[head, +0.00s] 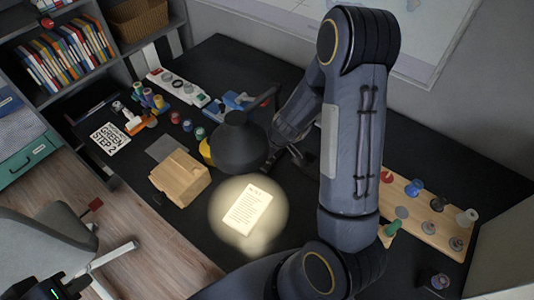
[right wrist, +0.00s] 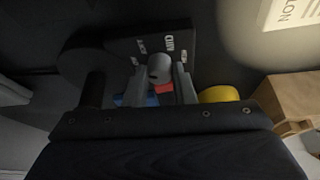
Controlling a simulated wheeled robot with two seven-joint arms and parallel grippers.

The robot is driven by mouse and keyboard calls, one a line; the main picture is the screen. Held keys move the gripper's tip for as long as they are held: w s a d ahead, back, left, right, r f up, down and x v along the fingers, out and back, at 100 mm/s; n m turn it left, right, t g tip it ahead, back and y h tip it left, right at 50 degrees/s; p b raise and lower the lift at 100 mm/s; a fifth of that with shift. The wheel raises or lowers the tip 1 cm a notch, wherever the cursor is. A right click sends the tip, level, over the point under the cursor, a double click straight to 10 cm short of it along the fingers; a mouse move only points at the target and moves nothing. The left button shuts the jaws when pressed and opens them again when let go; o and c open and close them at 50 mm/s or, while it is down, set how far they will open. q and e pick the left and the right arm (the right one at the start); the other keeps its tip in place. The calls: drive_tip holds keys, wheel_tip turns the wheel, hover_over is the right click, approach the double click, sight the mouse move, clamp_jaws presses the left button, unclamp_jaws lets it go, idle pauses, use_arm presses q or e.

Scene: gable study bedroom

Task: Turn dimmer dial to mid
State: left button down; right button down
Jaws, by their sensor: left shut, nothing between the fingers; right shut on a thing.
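The dimmer dial (right wrist: 159,68) is a grey round knob on a dark plate (right wrist: 205,38) with small white labels, in the right wrist view. My right gripper (right wrist: 161,80) is shut on the dial, one finger at each side. The labels are too small to read surely, and I cannot tell where the dial points. In the head view my right arm and the dark lamp shade (head: 238,146) hide the dial. My left gripper (head: 58,289) is at the lower left edge of the head view, shut and empty, far from the dial.
The lamp lights a paper card (head: 247,208) on the black desk. A cardboard box (head: 180,178) stands left of it. A wooden board (head: 436,215) with coloured pegs lies at right. A chair (head: 45,240) is lower left.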

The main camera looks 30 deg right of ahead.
drive_tip(key=m+h+p, duration=0.1)
drive_tip(key=m, duration=0.1)
drive_tip(key=shift+a+r+m, duration=0.1)
drive_tip(key=shift+r+m, duration=0.05)
drive_tip(key=shift+m, duration=0.15)
drive_tip(key=shift+m+h+p, duration=0.7)
drive_tip(key=shift+m+p, duration=0.35)
drive_tip(key=shift+m, duration=0.75)
drive_tip(key=c, duration=1.2)
unclamp_jaws()
drive_tip(key=shift+a, duration=0.1)
drive_tip(key=p+v, duration=0.2)
drive_tip(key=v, duration=0.4)
drive_tip(key=shift+r+p, duration=0.2)
drive_tip(key=shift+p, duration=0.15)
drive_tip(key=shift+s+a+r, duration=0.1)
drive_tip(key=shift+s+r, duration=0.25)
drive_tip(key=shift+r, duration=0.15)
